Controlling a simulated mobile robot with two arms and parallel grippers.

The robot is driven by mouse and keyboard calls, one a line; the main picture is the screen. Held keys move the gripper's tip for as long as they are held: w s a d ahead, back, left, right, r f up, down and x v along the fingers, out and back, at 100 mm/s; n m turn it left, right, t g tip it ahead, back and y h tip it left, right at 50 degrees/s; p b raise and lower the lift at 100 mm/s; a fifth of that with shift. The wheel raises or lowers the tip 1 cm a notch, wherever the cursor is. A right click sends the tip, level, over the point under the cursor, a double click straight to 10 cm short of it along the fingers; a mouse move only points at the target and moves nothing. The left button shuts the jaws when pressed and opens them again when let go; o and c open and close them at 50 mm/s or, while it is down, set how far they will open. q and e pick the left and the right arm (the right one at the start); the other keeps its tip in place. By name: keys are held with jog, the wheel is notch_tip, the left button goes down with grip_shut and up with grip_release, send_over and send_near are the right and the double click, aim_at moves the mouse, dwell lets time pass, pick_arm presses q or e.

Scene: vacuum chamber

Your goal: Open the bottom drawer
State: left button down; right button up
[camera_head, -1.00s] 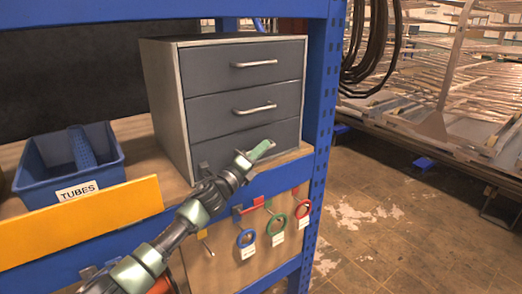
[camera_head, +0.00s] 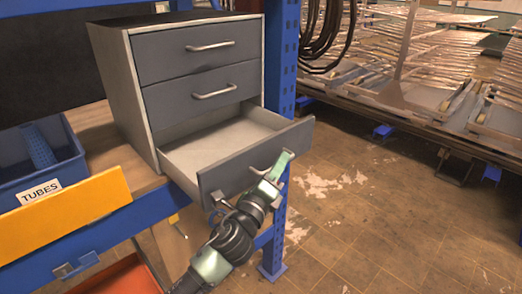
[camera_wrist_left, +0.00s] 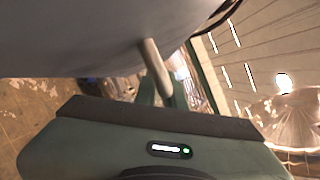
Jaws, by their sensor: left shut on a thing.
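A grey drawer cabinet (camera_head: 117,84) stands on the wooden shelf. Its top drawer (camera_head: 165,52) and middle drawer (camera_head: 176,104) are closed. The bottom drawer (camera_head: 230,172) is pulled well out, and its pale inside shows empty where visible. My left gripper (camera_head: 277,170) is at the front of the bottom drawer, shut on its handle (camera_head: 257,171). The handle also shows as a metal bar between the fingers in the left wrist view (camera_wrist_left: 155,63). The fingers partly hide the handle. My right gripper is not in view.
A blue bin (camera_head: 65,160) labelled TUBES sits left of the cabinet, behind a yellow panel (camera_head: 70,215). A blue rack post (camera_head: 283,60) stands right of the cabinet. The tiled floor (camera_head: 370,220) at right is open.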

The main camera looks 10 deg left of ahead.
pick_arm(q)
jog(key=shift+s+d+f, duration=0.1)
jog(key=shift+s+d, duration=0.8)
jog(key=shift+d, duration=0.25)
jog(key=c, duration=1.5)
grip_release()
jog(key=b+v, duration=0.1)
jog(key=v, duration=0.6)
jog(key=shift+s+a+b, duration=0.2)
jog(key=shift+s+b, duration=0.1)
jog(key=shift+b, duration=0.1)
jog(key=shift+f, duration=0.1)
